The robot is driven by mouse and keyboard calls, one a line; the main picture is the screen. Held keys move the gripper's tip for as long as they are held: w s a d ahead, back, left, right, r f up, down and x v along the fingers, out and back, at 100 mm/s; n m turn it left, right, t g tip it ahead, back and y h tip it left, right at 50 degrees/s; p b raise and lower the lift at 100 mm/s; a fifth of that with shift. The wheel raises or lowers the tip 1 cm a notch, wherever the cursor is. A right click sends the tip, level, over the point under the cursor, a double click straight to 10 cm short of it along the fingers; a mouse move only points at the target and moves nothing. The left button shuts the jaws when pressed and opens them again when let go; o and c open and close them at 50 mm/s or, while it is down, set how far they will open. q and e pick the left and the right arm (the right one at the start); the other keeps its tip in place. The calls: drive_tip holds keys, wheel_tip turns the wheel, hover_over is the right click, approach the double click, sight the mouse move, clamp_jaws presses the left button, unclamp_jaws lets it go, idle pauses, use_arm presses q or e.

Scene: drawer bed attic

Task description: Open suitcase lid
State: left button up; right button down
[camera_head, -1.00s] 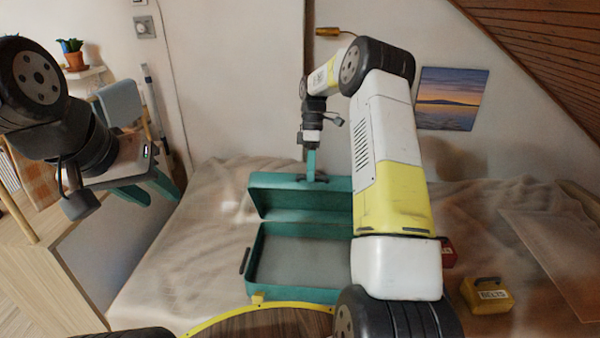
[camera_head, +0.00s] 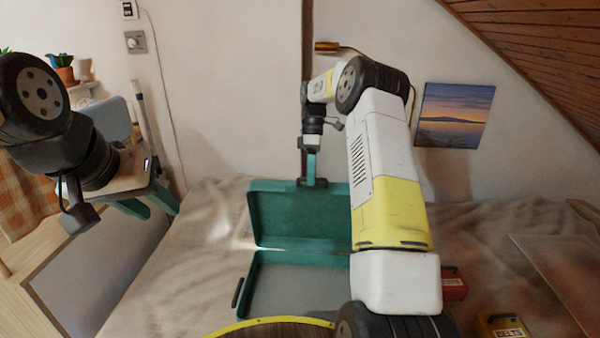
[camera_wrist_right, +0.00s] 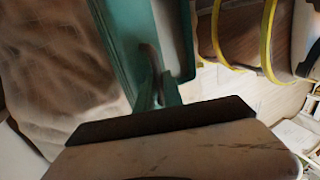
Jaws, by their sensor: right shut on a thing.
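The teal suitcase (camera_head: 240,305) lies on the bed with its lid (camera_head: 285,215) raised, standing roughly upright at the back. The inside of its base looks grey and empty; my right arm hides its right side. My right gripper (camera_head: 312,180) reaches down over the lid's top edge and is shut on a dark handle there. The right wrist view shows the curved handle (camera_wrist_right: 151,58) between its teal fingers (camera_wrist_right: 158,95) beside the lid (camera_wrist_right: 120,40). My left gripper (camera_head: 150,205) is at the left, away from the suitcase, with its teal fingers apart and empty.
A red box (camera_head: 454,284) and a yellow labelled box (camera_head: 502,326) are on the bed right of my arm. A wall lamp (camera_head: 328,47) and a picture (camera_head: 455,115) are on the wall behind. The bed (camera_head: 190,265) left of the suitcase is clear.

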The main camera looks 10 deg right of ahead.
drive_tip(key=shift+d+f, duration=0.2)
drive_tip(key=shift+f, duration=0.05)
drive_tip(key=c, duration=1.7)
unclamp_jaws()
drive_tip(key=shift+c, duration=0.2)
drive_tip(key=shift+r, duration=0.15)
drive_tip(key=v, duration=0.7)
drive_tip(key=shift+w+r, duration=0.15)
drive_tip(key=shift+r, duration=0.15)
drive_tip(key=shift+a, duration=0.1)
